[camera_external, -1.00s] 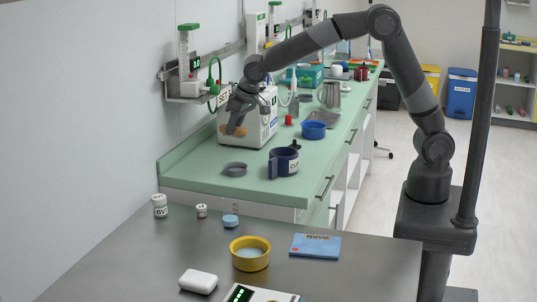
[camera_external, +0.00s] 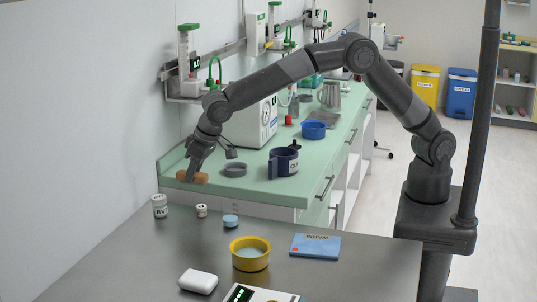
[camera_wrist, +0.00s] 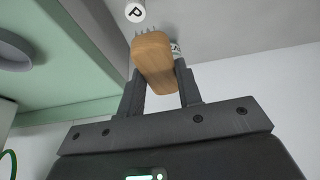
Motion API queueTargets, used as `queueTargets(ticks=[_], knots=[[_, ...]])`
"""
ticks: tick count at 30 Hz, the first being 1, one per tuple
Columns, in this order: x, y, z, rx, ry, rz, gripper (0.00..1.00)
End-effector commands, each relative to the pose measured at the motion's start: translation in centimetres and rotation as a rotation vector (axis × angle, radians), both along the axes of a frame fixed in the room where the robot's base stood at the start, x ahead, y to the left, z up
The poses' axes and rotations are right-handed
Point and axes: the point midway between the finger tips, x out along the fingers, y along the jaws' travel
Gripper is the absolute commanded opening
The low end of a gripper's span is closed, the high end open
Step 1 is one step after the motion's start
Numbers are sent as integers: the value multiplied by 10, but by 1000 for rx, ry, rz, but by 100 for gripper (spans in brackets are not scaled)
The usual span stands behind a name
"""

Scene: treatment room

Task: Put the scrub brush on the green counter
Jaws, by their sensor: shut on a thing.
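The scrub brush (camera_external: 191,177) has a tan wooden back, and its bristles show at one edge in the wrist view (camera_wrist: 153,62). My gripper (camera_external: 193,168) is shut on the scrub brush and holds it at the near left end of the green counter (camera_external: 257,190). In the wrist view my gripper's fingers (camera_wrist: 160,92) sit on either side of the brush. The counter also shows at the left of the wrist view (camera_wrist: 92,100). I cannot tell how high the brush is above the surfaces.
The grey table in front holds white jars (camera_external: 160,206), a yellow bowl (camera_external: 250,262) and a blue packet (camera_external: 315,246).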

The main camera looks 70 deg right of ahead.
Motion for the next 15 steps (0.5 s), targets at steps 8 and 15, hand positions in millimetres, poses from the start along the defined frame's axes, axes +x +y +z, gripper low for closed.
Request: queueTargets(ticks=[8, 15], knots=[[0, 0, -5, 1, -2, -1, 9], [-1, 7, -9, 1, -1, 1, 9]])
